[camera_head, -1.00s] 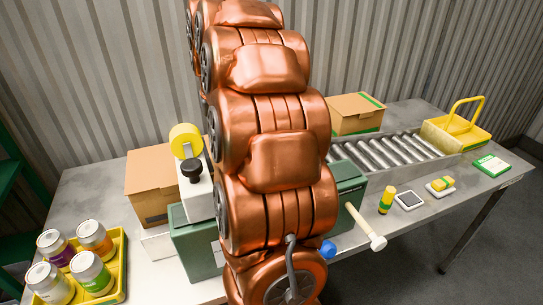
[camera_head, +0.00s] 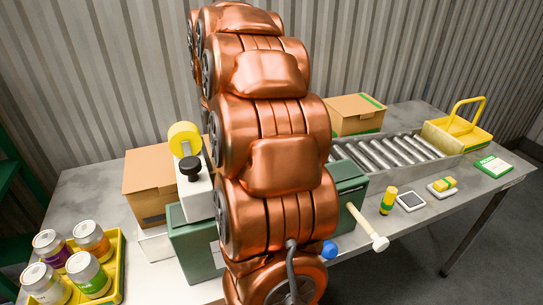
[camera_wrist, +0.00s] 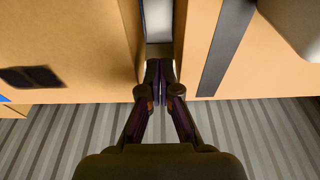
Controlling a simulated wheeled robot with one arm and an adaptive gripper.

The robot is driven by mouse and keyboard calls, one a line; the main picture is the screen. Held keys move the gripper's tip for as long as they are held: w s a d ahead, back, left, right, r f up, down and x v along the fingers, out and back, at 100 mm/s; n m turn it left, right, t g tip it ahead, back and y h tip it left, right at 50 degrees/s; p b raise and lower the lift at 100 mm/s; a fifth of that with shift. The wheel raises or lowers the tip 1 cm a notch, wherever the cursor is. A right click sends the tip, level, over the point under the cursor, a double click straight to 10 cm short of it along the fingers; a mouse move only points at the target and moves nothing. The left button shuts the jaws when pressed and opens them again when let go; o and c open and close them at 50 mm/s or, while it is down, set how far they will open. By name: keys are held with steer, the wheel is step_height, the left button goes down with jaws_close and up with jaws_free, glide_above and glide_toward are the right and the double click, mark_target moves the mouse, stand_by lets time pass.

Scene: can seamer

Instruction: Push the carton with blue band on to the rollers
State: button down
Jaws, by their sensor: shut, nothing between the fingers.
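In the wrist view, my gripper (camera_wrist: 160,82) is shut and empty, with its fingertips at the gap between two cartons. The left carton (camera_wrist: 70,45) has a dark mark and a bit of blue at the picture's left edge. The right carton (camera_wrist: 270,75) has a dark band (camera_wrist: 226,45); its exact colour is unclear. In the head view, one carton (camera_head: 148,175) with a dark low band stands left of my arm, and a green-banded carton (camera_head: 355,113) stands behind the rollers (camera_head: 390,153). My arm hides my gripper there. Contact with either carton is unclear.
A green machine (camera_head: 195,240) with a yellow reel (camera_head: 184,139) stands beside my arm. A yellow tray (camera_head: 118,270) holds several cans at front left. A yellow-handled basket (camera_head: 470,132) is beyond the rollers.

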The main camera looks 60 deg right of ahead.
steer(key=shift+f+b, duration=0.55)
steer(key=shift+f, duration=0.45)
